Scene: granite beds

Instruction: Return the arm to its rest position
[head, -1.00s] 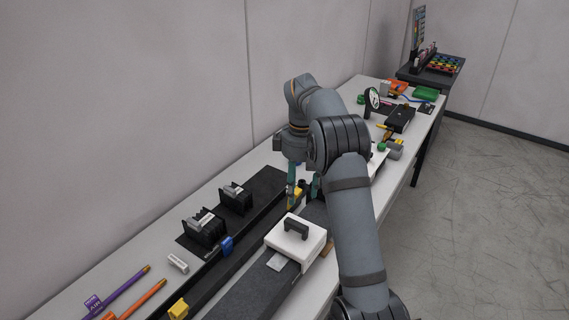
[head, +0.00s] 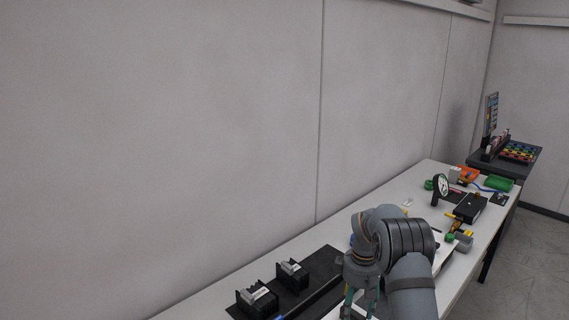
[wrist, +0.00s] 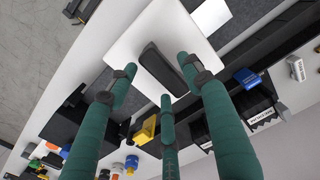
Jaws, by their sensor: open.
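My gripper (head: 360,302) has teal fingers and shows at the bottom edge of the head view, over the workbench. In the wrist view my gripper (wrist: 160,74) is open, its three fingers spread with nothing between them. A white block (wrist: 135,30) with a black bar handle (wrist: 163,68) lies beyond the fingertips, the handle in line with the gap between them. I cannot tell how far the fingertips are from the handle. My arm hides most of this block in the head view.
A yellow block (wrist: 145,130) and a blue block (wrist: 247,78) sit along a dark rail. Two black holders (head: 257,300) stand on a dark plate near the wall. A round dial (head: 440,187), a black box (head: 470,208) and a green block (head: 498,184) crowd the bench's far end.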

